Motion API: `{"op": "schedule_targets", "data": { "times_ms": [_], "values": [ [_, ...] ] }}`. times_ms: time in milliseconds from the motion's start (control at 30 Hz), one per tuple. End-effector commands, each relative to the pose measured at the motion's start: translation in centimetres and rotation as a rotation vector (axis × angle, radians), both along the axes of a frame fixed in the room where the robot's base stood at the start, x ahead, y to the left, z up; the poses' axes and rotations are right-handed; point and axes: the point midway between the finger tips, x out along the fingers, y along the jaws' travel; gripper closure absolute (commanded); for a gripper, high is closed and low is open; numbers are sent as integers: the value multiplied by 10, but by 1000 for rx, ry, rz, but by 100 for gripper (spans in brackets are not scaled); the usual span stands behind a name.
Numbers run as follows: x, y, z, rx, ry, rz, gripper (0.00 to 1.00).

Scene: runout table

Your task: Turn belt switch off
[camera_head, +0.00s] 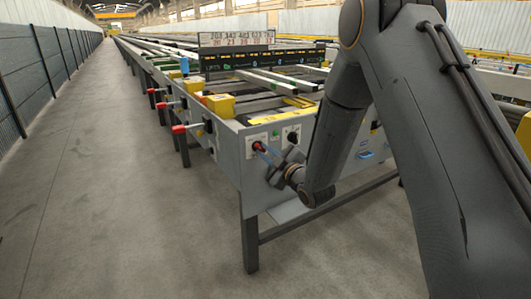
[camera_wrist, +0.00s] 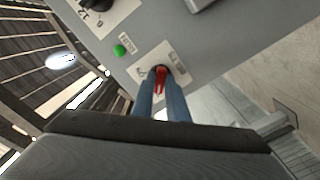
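The belt switch is a red lever (camera_wrist: 161,76) on a pale label plate (camera_wrist: 139,71) on the grey end panel. It also shows as a small red lever in the head view (camera_head: 258,146), on the panel's left part. My gripper (camera_wrist: 161,84) is at the lever, with its two blue fingers on either side of it. The fingers stand close together and the lever fills the narrow gap between their tips. In the head view, my gripper (camera_head: 267,153) reaches the panel from the right. The lever's base is partly hidden by the fingers.
A black rotary knob (camera_head: 292,136) sits right of the switch; in the wrist view a green button (camera_wrist: 119,50) lies between them. Red-tipped handles (camera_head: 180,129) stick out along the table's left side. An open grey aisle (camera_head: 90,170) runs left.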

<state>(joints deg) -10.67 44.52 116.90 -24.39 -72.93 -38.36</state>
Motion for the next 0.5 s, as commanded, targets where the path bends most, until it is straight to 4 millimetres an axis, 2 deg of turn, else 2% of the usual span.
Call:
{"op": "schedule_targets", "data": {
  "times_ms": [33, 100, 367, 500],
  "values": [
    [1, -1, 0, 0, 0, -3, 78],
    [0, -1, 0, 0, 0, -1, 70],
    [-1, 2, 0, 1, 0, 4, 70],
    [-8, -4, 0, 1, 1, 3, 70]
  ]
}}
